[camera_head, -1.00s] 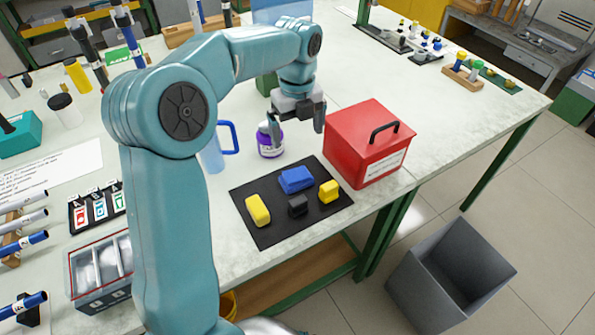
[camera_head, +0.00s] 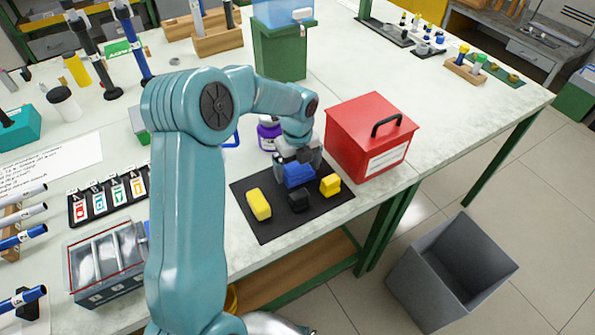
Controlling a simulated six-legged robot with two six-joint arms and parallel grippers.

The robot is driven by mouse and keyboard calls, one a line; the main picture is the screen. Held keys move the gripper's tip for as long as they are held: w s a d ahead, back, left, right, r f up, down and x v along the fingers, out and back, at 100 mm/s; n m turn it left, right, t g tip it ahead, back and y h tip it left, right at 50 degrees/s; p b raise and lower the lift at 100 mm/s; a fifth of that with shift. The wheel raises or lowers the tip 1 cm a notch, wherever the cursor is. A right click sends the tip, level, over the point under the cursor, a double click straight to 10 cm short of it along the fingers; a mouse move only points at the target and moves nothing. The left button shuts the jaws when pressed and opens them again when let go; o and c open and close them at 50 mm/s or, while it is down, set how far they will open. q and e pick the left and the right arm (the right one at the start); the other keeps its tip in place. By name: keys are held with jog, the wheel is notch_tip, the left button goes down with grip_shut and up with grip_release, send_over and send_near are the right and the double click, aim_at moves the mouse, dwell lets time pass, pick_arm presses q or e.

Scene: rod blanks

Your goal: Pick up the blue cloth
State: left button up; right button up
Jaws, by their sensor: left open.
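The blue cloth (camera_head: 298,176) is a small folded block on a black mat (camera_head: 264,226). My left gripper (camera_head: 299,172) is down at the cloth from above, its jaws open, with a finger on either side of it. The gripper hides the cloth's far part, and I cannot tell whether the fingers touch it. My right gripper is not in view.
A yellow block (camera_head: 258,204), a black block (camera_head: 299,199) and a smaller yellow block (camera_head: 330,185) lie close around the cloth. A red box (camera_head: 368,138) stands right of the mat. A purple-labelled jar (camera_head: 267,135) is behind. A grey bin (camera_head: 452,272) stands on the floor.

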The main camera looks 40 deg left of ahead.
aim_at(297, 167)
pick_arm(q)
jog(key=shift+s, duration=0.1)
jog(key=c, duration=0.7)
jog(key=shift+r, duration=0.1)
jog(key=shift+c, duration=0.2)
notch_tip(297, 167, up, 20)
jog(key=shift+f+p, duration=0.1)
jog(key=shift+p, duration=0.85)
